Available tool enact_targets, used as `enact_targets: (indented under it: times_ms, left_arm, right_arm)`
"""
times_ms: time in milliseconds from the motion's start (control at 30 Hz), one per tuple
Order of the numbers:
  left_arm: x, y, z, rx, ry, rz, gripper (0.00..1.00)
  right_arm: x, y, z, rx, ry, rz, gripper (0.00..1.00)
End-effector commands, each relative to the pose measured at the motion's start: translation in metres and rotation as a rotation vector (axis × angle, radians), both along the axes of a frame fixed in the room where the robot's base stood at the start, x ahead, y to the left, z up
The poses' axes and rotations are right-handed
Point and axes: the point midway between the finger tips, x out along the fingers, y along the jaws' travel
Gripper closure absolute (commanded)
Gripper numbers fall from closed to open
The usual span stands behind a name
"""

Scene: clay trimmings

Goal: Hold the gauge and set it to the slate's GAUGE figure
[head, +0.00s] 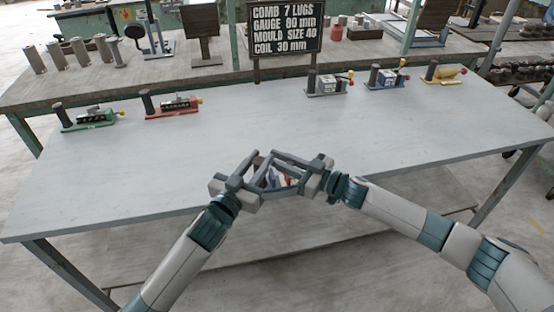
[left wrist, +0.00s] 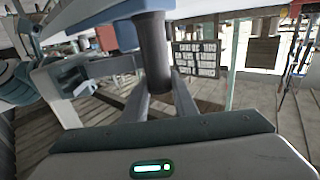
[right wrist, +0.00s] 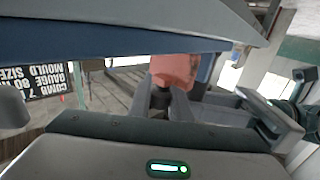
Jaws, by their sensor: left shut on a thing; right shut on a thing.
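The slate (head: 285,28) stands behind the table and reads COMB 7 LUGS, GAUGE 80 mm, MOULD SIZE 40, COIL 30 mm. Both grippers meet above the table's front edge, around the gauge (head: 280,178), which shows only as a small pale, blue and red patch. My left gripper (head: 260,168) is shut on its dark round post (left wrist: 153,50). My right gripper (head: 276,170) is shut on a dark piece below a pinkish-red block (right wrist: 173,70). A blue-grey body crosses the top of both wrist views. The gauge's scale and setting are hidden.
A green device (head: 90,118) and a red one (head: 173,105) stand at the table's left. A grey-and-red one (head: 327,85), a blue one (head: 386,78) and a yellow one (head: 443,73) stand at the back right. The pale tabletop (head: 200,150) is clear in the middle.

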Motion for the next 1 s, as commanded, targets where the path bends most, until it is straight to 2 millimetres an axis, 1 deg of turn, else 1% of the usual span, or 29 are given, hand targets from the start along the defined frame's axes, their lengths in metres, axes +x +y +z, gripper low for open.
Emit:
enact_targets:
  times_ms: [33, 200, 233, 333, 567, 600, 633, 667, 1000]
  left_arm:
    - [0.0, 0.001, 0.0, 0.0, 0.001, 0.001, 1.0]
    - [0.0, 0.001, 0.0, 0.0, 0.001, 0.002, 1.0]
    - [0.0, 0.001, 0.0, 0.0, 0.001, 0.002, 1.0]
    - [0.0, 0.001, 0.0, 0.0, 0.001, 0.002, 1.0]
    - [0.0, 0.001, 0.0, 0.0, 0.001, 0.002, 1.0]
    - [0.0, 0.001, 0.0, 0.0, 0.001, 0.002, 1.0]
    - [0.0, 0.001, 0.0, 0.0, 0.001, 0.002, 1.0]
    - [0.0, 0.001, 0.0, 0.0, 0.001, 0.002, 1.0]
    - [0.0, 0.001, 0.0, 0.0, 0.001, 0.002, 1.0]
  right_arm:
    - [0.003, -0.009, -0.001, -0.004, 0.0, -0.004, 1.0]
    - [0.011, -0.038, -0.001, -0.004, 0.0, -0.006, 1.0]
    - [0.012, -0.042, -0.001, -0.004, 0.0, -0.006, 1.0]
    - [0.013, -0.047, 0.0, -0.002, 0.0, -0.003, 1.0]
    - [0.013, -0.046, 0.0, -0.001, 0.0, -0.002, 1.0]
    - [0.013, -0.046, 0.0, -0.001, 0.0, -0.002, 0.73]
    - [0.013, -0.046, 0.0, -0.001, 0.0, -0.002, 0.66]
    - [0.013, -0.046, 0.0, -0.001, 0.0, -0.002, 0.63]
    - [0.012, -0.047, 0.0, -0.001, 0.0, -0.002, 0.63]
